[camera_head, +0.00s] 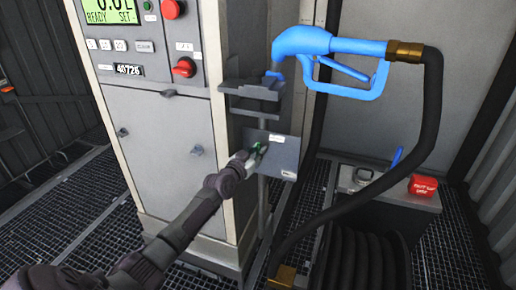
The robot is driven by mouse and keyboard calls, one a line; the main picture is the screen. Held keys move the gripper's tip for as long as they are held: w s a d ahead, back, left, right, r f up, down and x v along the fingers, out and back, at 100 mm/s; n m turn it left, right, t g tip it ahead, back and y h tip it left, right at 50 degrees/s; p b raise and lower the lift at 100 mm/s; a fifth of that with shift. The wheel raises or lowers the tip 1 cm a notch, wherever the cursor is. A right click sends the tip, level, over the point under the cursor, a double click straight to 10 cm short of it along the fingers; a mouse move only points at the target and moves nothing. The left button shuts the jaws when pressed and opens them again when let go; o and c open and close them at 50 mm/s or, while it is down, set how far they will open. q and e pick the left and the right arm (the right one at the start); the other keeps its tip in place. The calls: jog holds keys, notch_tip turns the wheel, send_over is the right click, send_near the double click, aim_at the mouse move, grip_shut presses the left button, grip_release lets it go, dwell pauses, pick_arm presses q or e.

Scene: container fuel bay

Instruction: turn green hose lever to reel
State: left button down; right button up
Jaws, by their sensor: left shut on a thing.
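The green hose lever (258,147) is a small green piece at the front of a grey plate (283,158) beside the pump cabinet. My left gripper (251,156) reaches up to it from the lower left and is shut on it. The fingers cover much of the lever, so its exact angle cannot be told. The plate has small white labels at its top and lower right, too small to read. My right gripper is not in view.
A blue fuel nozzle (335,45) hangs above the plate, its black hose (432,110) looping down at the right. A hose reel (360,262) and a red box (423,186) stand at the lower right. The pump cabinet (165,140) stands left of the plate.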

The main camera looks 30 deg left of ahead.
pick_arm(q)
jog(key=shift+w+d+r+m+p, duration=0.15)
jog(key=shift+d+m+p, duration=0.25)
jog(key=shift+m+p, duration=0.3)
jog(key=d+f+m+g+y, duration=0.1)
jog(key=d+f+m, duration=0.1)
jog(key=m, duration=0.4)
jog(key=w+d+f+m+g+y, duration=0.1)
jog(key=d+f+m+y, duration=0.1)
jog(key=f+m, duration=0.2)
jog(key=shift+d+f+m+p, duration=0.35)
jog(key=shift+m, duration=1.15)
jog(key=c, duration=1.1)
grip_release()
